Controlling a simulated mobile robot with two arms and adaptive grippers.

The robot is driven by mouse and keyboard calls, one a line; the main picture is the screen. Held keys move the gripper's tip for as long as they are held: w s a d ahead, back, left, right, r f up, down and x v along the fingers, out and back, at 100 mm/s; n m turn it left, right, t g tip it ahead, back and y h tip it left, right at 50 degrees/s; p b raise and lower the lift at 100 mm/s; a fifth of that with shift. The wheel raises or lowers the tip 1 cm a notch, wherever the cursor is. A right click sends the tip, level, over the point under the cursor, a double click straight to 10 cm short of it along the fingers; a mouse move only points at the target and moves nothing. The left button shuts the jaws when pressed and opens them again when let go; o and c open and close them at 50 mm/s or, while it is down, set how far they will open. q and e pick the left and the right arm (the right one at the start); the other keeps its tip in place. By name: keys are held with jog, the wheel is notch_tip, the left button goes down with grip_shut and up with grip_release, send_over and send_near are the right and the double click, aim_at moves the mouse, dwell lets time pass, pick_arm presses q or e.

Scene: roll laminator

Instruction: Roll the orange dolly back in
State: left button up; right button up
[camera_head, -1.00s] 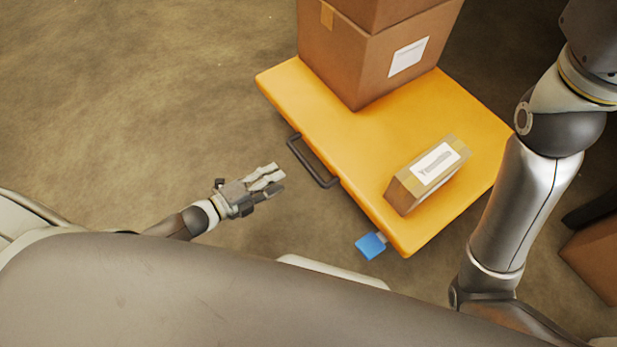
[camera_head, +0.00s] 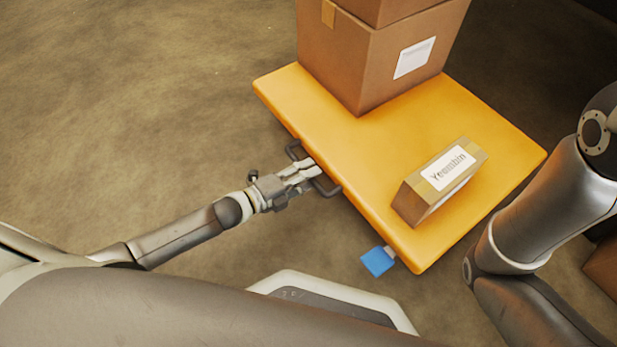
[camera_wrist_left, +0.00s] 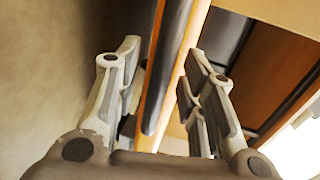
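The orange dolly (camera_head: 365,145) stands on the floor at the centre and right of the head view. A dark bar handle (camera_head: 328,189) sticks out from its near left edge. My left gripper (camera_head: 308,172) is at the middle of this handle. In the left wrist view its two fingers (camera_wrist_left: 160,88) are apart, with the dark handle bar (camera_wrist_left: 165,65) running between them. I see a gap beside the bar, so the fingers are not closed on it. Links of my right arm show at the right of the head view, but the right gripper is out of view.
Large cardboard boxes (camera_head: 365,60) stand stacked on the dolly's far side. A smaller labelled box (camera_head: 440,182) lies near its front corner. A blue pedal-like part (camera_head: 378,261) sticks out below the near edge. Bare floor (camera_head: 130,110) lies to the left.

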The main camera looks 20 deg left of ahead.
pick_arm(q)
jog(key=shift+w+d+f, duration=0.1)
jog(key=shift+w+d, duration=0.15)
jog(key=shift+w, duration=0.1)
grip_shut()
